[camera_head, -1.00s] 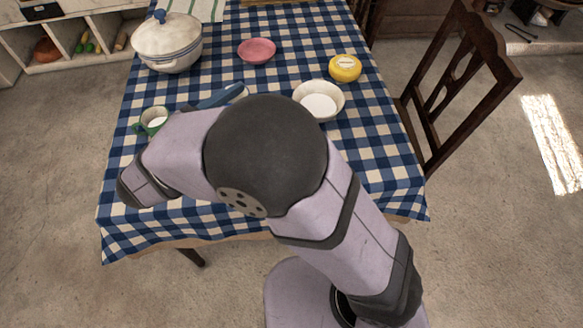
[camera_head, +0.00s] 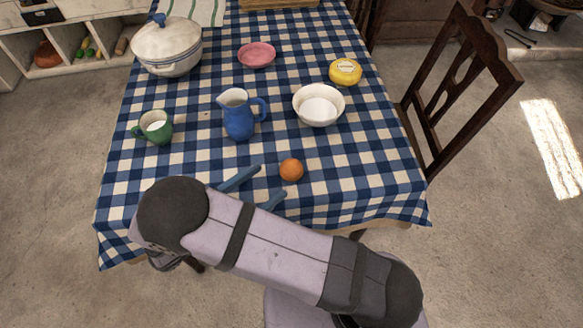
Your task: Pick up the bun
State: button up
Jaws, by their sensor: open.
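A small round orange-coloured thing (camera_head: 291,170) lies on the blue-and-white checked tablecloth (camera_head: 350,185), near the front middle of the table. It looks more like an orange fruit than a bun, and I see nothing that is clearly a bun. My gripper (camera_head: 271,181) is open, with its two blue fingers spread just left of and in front of the orange thing. Nothing shows between the fingers. My arm hides part of the front table edge.
A blue jug (camera_head: 239,116) stands just behind my gripper, with a white bowl (camera_head: 319,104) to its right and a green cup (camera_head: 154,127) to its left. A yellow round item (camera_head: 345,72), pink plate (camera_head: 257,55) and lidded white pot (camera_head: 168,45) stand farther back.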

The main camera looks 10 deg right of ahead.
aim_at(284, 172)
jog(key=shift+f, duration=0.25)
jog(key=shift+x, duration=0.95)
jog(key=shift+p+x, duration=0.95)
jog(key=shift+x, duration=1.8)
jog(key=shift+f, duration=0.15)
jog(key=shift+c, duration=0.5)
jog(key=c, duration=0.7)
